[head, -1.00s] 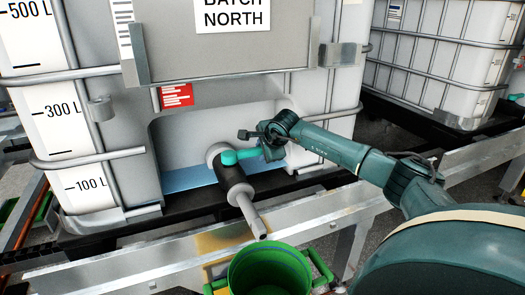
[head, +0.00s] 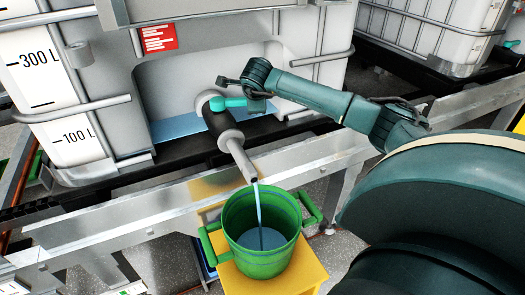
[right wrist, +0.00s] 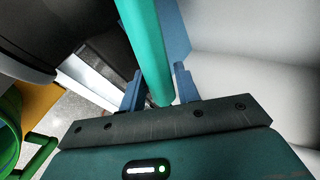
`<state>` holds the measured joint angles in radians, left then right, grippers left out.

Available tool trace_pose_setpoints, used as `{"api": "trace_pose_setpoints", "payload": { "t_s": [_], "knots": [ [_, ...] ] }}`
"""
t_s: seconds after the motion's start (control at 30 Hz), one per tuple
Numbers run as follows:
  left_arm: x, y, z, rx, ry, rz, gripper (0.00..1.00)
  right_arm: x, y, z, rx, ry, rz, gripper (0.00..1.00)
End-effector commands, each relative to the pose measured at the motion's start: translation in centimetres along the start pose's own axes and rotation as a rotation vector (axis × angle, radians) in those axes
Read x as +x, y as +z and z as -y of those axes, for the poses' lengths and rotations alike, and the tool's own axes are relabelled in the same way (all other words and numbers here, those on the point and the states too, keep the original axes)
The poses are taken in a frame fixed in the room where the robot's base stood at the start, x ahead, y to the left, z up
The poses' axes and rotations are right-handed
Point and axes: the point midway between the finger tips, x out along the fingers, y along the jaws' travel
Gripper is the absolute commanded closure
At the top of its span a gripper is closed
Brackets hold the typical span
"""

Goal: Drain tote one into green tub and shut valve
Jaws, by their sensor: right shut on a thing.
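The white caged tote (head: 100,85) stands on the metal frame, with its outlet valve (head: 220,122) at the lower front. The valve's teal handle (head: 232,102) points right, across the outlet pipe. My right gripper (head: 258,100) is shut on this handle; the right wrist view shows the handle (right wrist: 146,50) between the blue fingers (right wrist: 157,88). A thin stream (head: 258,205) runs from the grey spout (head: 239,160) into the green tub (head: 262,262). Bluish liquid (head: 262,238) covers the tub's bottom. My left gripper is out of view.
The tub sits on a yellow stand (head: 308,278) in front of the metal rail (head: 130,210). A red label (head: 158,37) is on the tote. Another caged tote (head: 430,35) stands at the back right. The tub also shows at the left edge of the right wrist view (right wrist: 10,140).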

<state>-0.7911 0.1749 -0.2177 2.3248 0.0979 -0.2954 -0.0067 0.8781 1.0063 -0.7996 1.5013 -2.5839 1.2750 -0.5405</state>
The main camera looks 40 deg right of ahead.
Motion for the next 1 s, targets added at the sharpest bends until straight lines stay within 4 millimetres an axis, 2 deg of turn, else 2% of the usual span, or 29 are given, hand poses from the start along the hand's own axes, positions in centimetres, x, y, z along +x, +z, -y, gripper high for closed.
{"api": "trace_pose_setpoints", "payload": {
  "t_s": [0.03, 0.8, 1.0],
  "knots": [
    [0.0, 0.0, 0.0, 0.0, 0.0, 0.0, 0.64, -0.4, 1.1, -0.4, 0.015, -0.001, 0.013, 0.91],
    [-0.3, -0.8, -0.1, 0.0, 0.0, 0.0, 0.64, -3.2, 1.6, -3.0, 0.287, 0.002, -0.248, 0.91],
    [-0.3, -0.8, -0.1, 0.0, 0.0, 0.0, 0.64, -3.3, 1.4, -3.3, 0.316, 0.003, -0.283, 0.91]
  ]
}}
